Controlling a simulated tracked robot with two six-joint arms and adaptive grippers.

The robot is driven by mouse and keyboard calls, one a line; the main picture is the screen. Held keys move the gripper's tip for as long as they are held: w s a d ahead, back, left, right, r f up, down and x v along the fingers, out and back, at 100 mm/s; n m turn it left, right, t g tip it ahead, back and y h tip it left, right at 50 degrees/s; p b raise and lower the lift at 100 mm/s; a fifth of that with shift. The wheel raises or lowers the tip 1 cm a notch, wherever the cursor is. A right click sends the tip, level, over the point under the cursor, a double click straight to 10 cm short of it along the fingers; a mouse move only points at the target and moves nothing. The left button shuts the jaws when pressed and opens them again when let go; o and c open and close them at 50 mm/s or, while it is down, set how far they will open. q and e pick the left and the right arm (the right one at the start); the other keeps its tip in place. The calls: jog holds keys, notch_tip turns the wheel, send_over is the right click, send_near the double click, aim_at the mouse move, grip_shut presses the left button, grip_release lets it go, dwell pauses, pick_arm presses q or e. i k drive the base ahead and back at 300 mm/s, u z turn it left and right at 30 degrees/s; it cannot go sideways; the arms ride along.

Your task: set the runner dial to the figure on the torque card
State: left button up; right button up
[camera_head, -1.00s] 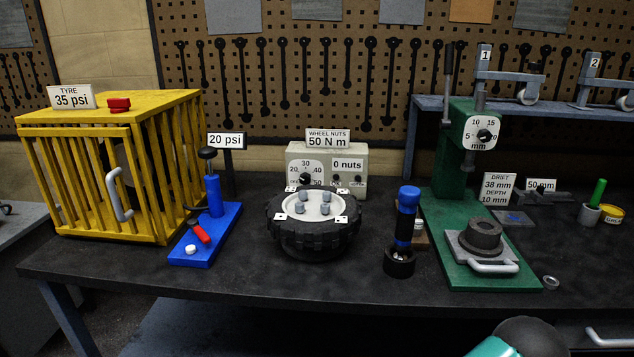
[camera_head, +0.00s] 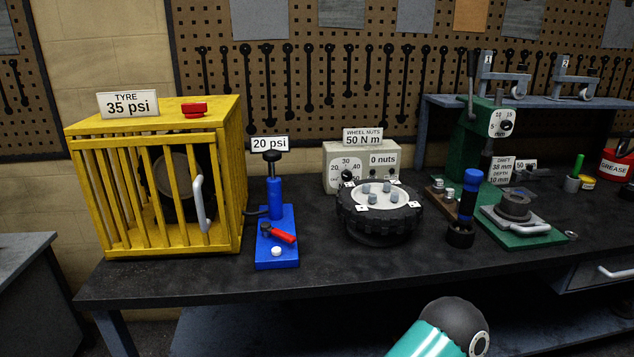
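The torque card (camera_head: 362,137) reads "WHEEL NUTS 50 N m" and stands on top of a grey-green runner box (camera_head: 391,150). The runner dial (camera_head: 348,173) is on the left of the box's front, a white face with a black knob; 20, 30 and 40 are readable, its lower part is hidden by the tyre. The pointer's setting is too small to tell. A "0 nuts" display (camera_head: 384,159) is on its right. A wheel with a black tyre (camera_head: 378,222) lies flat in front of the box. Neither gripper is in view; only a teal and black arm link of mine shows at the bottom.
A yellow cage (camera_head: 100,148) stands left with a "35 psi" card. A blue pump (camera_head: 277,250) stands between cage and wheel. A blue-handled tool (camera_head: 467,205) stands upright right of the wheel, before a green press (camera_head: 472,138). The bench front (camera_head: 340,268) is clear.

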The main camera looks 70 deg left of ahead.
aim_at(346, 174)
jog(key=k, duration=0.85)
jog(key=z, duration=2.45)
jog(key=i, duration=0.1)
jog(key=u, duration=4.05)
jog(key=i, duration=1.05)
jog(key=z, duration=0.05)
